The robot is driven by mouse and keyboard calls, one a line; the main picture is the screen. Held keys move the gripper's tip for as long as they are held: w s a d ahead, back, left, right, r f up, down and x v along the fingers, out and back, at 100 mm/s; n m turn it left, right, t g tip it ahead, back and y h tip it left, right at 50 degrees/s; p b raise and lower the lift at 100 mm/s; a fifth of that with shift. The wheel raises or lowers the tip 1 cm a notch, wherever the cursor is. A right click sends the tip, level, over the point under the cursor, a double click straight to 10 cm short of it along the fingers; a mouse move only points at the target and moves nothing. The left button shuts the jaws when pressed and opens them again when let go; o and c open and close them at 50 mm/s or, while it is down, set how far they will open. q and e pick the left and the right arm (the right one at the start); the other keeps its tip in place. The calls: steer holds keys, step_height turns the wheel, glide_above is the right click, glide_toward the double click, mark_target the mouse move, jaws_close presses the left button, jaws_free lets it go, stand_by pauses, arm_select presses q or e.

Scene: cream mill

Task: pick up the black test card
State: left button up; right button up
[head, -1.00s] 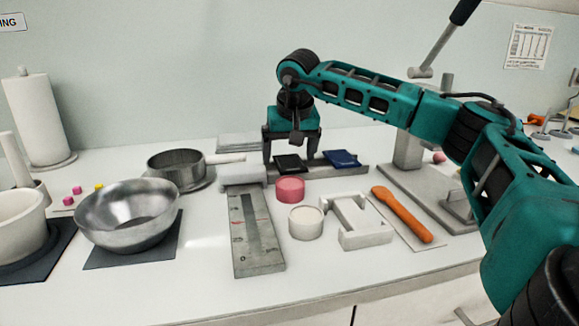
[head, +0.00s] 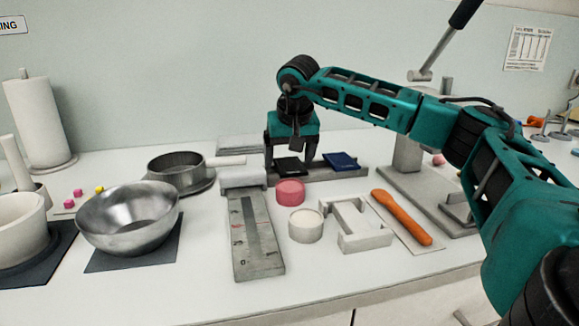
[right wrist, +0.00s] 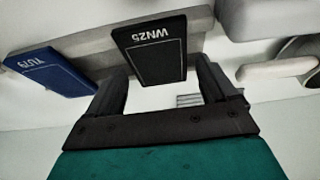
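The black test card (head: 291,167), marked WN25, stands leaning in a grey holder at the back of the counter. It also shows in the right wrist view (right wrist: 152,55). My right gripper (head: 290,162) points down over it, open, with one finger on each side of the card. In the right wrist view, gaps show between the card and both fingers (right wrist: 163,75); it is not gripped. My left gripper is not in view.
A grey gauge block (head: 256,245), pink puck (head: 290,191) and white puck (head: 305,225) stand in front. A metal bowl (head: 128,215) is at left.

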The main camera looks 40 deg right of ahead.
steer(key=c, duration=0.9)
steer(key=shift+c, duration=0.2)
steer(key=shift+r, duration=0.1)
